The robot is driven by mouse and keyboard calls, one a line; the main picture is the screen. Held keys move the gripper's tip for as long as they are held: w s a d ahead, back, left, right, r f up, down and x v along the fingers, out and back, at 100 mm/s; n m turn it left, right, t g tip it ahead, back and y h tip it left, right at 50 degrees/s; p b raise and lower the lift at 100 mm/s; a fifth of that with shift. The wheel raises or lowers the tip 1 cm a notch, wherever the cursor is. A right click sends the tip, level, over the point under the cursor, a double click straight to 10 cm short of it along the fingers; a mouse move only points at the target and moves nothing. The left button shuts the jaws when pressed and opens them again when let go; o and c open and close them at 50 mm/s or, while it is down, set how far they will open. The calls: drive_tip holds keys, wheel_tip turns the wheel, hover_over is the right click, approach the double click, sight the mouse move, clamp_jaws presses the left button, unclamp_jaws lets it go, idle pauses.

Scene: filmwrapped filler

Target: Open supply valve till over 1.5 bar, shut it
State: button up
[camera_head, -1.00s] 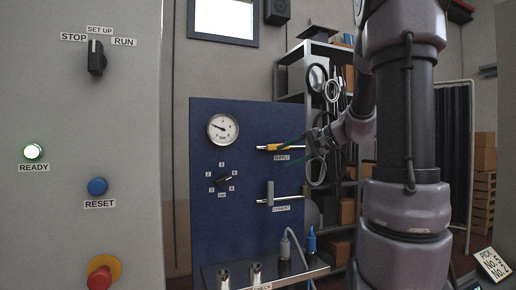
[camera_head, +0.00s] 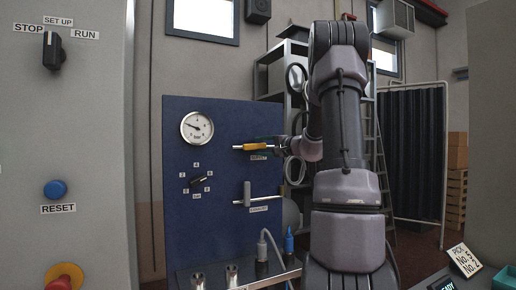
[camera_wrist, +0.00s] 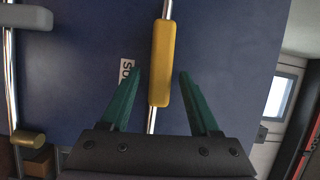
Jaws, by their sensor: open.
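The supply valve's yellow handle (camera_head: 257,146) lies along its horizontal pipe on the blue panel (camera_head: 205,245). In the wrist view the yellow handle (camera_wrist: 160,65) sits between the fingers of my gripper (camera_wrist: 160,73), with a visible gap on each side. My gripper is open, its green fingertips reaching alongside the handle's near end. In the head view my gripper (camera_head: 274,142) is at the handle's right end, partly hidden by my arm. The pressure gauge (camera_head: 197,128) has its needle pointing left and slightly up; its numbers are too small to read.
Below is the exhaust valve's grey handle (camera_head: 247,193), standing across its pipe. A selector dial (camera_head: 197,181) is left of it. A shelf with fittings and a blue-tipped hose (camera_head: 289,240) is at the panel's foot. A control cabinet with a blue reset button (camera_head: 55,190) stands left.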

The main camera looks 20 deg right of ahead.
drive_tip(key=shift+w+a, duration=0.3)
drive_tip(key=shift+w, duration=0.35)
clamp_jaws()
idle(1.0)
